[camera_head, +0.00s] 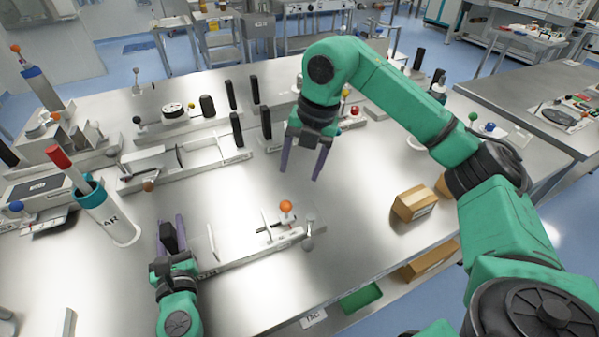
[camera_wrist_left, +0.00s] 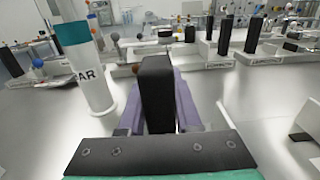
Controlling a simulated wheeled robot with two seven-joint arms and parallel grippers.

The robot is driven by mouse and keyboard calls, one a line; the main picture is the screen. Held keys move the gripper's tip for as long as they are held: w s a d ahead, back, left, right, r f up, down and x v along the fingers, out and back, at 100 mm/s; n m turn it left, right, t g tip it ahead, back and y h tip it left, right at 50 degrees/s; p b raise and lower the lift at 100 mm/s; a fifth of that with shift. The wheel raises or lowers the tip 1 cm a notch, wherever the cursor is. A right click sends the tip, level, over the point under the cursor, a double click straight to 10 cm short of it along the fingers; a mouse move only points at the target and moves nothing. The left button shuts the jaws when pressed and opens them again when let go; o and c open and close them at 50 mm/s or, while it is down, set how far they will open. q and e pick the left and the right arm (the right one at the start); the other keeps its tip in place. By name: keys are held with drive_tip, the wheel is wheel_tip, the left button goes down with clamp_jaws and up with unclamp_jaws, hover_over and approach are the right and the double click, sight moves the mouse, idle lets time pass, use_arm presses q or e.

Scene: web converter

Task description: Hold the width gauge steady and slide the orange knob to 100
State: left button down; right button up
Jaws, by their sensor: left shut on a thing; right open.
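The width gauge (camera_head: 248,258) is a low grey rail on the steel table, front centre in the head view. The orange knob (camera_head: 286,207) stands on its slider towards the right part of the rail. My left gripper (camera_head: 173,232) is at the gauge's left end, shut on the black post (camera_wrist_left: 157,95), which stands upright between the purple fingers in the left wrist view. My right gripper (camera_head: 303,158) hangs open and empty above the table, behind the orange knob and apart from it. The scale's numbers are too small to read.
A white cylinder (camera_head: 108,215) with a red-tipped rod stands left of my left gripper. Another rail fixture (camera_head: 185,160) lies behind it. Cardboard boxes (camera_head: 415,203) sit at the right edge. Bare table lies between the gauge and the boxes.

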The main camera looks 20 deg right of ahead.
use_arm(q)
drive_tip(key=shift+f+p, duration=0.25)
drive_tip(key=shift+p, duration=0.15)
drive_tip(key=shift+a, duration=0.1)
drive_tip(key=c, duration=0.8)
unclamp_jaws()
drive_tip(key=shift+c, duration=0.2)
drive_tip(key=o, duration=0.3)
drive_tip(key=shift+w+a+r, duration=0.1)
drive_tip(key=shift+w, duration=0.1)
drive_tip(key=s, duration=1.2)
drive_tip(key=shift+a, duration=0.1)
